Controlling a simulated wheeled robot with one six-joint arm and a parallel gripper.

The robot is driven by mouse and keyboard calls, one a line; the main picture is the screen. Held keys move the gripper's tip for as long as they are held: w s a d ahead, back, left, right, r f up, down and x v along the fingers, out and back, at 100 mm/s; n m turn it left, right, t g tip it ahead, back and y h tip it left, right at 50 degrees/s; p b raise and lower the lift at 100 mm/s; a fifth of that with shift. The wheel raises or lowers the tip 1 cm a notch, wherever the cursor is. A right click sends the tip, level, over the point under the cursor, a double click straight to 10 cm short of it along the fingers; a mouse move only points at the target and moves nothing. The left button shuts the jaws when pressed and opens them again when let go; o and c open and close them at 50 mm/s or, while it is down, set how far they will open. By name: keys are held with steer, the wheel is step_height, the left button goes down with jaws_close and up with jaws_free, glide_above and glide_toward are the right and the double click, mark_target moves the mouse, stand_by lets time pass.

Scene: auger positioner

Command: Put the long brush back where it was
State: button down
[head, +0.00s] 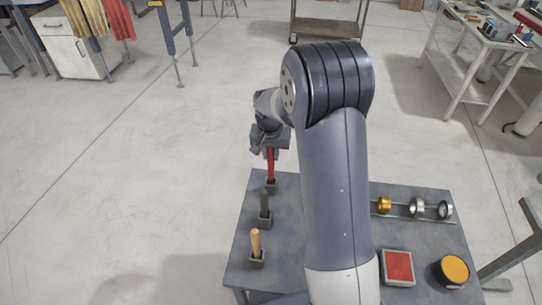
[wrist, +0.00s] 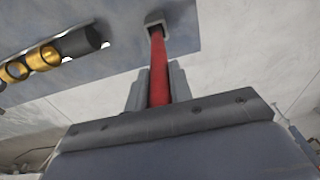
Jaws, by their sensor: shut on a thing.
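A long red handle (head: 270,165), which I take for the long brush, stands roughly upright at the far left part of the grey table. My gripper (head: 270,145) is shut on its upper part. In the wrist view the red handle (wrist: 158,70) runs between the fingers of my gripper (wrist: 156,92). Its far end meets a small dark square holder (wrist: 154,19), which also shows in the head view (head: 271,187). I cannot tell how deep it sits in it. No bristles show.
Nearer holders carry a dark grey handle (head: 265,206) and a wooden handle (head: 256,243). On the table (head: 238,268), right of my arm, are a rail with a gold ring (head: 384,205) and silver rings, a red square tray (head: 398,266) and a round orange-topped container (head: 453,271).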

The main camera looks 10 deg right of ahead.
steer(key=shift+f, duration=0.8)
steer(key=shift+f, duration=0.15)
steer(key=c, duration=1.3)
jaws_free()
steer(key=shift+o, duration=0.2)
step_height(320, 180, up, 12)
steer(key=s, duration=0.1)
steer(key=shift+s+a+r+b, duration=0.25)
steer(key=shift+a+b, duration=0.05)
steer(key=shift+b, duration=0.1)
